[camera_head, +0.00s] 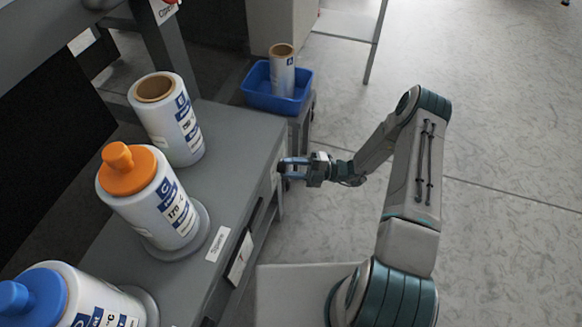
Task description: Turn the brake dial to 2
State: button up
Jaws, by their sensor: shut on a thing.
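My gripper (285,165) is at the right end of the grey bench (236,135), by its front edge. Its fingers are shut on the brake dial at the bench's front face. The fingers hide the dial, so its numbers and pointer cannot be read.
On the bench stand a white roll (183,141) with a brown core, a roll with an orange cap (165,210) and a roll with a blue cap (95,305). A blue bin (262,98) holding another roll (283,73) stands beyond. The floor (500,130) at right is clear.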

jog(key=o, duration=1)
jog(key=d, duration=0.4)
jog(key=d+f, duration=0.1)
jog(key=d, duration=0.4)
jog(key=d+f, duration=0.1)
jog(key=d, duration=0.3)
jog(key=shift+d+f, duration=0.2)
jog(key=shift+d, duration=0.15)
jog(key=shift+r, duration=0.1)
